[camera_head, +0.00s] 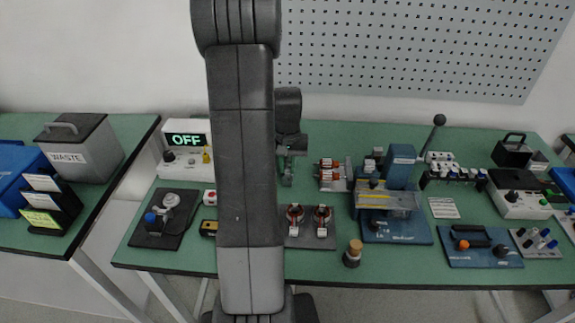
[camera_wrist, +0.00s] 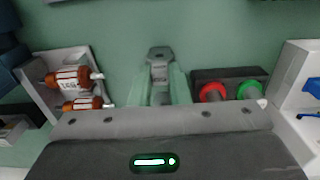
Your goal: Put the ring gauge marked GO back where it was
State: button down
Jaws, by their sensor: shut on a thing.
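My gripper (camera_wrist: 160,88) is shut on a grey ring gauge (camera_wrist: 158,54) in the wrist view. The gauge has an angular dark end with a small opening and a pale label between the fingers; the writing is too small to read. In the head view my gripper (camera_head: 287,172) points down above the back middle of the green bench, just right of my arm. In the wrist view, a dark block (camera_wrist: 226,74) with a red ring (camera_wrist: 213,92) and a green ring (camera_wrist: 250,90) stands right of the gripper, apart from it. My arm hides that area in the head view.
A tray of copper rotors (camera_head: 330,172) stands right of my gripper. A blue press (camera_head: 398,170) is farther right. A white box reading OFF (camera_head: 187,145) is left of my arm.

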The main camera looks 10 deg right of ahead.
aim_at(287, 167)
jog(key=c, duration=1.4)
grip_release()
jog(key=shift+o, duration=0.2)
notch_tip(287, 167, up, 12)
jog(key=shift+r, duration=0.1)
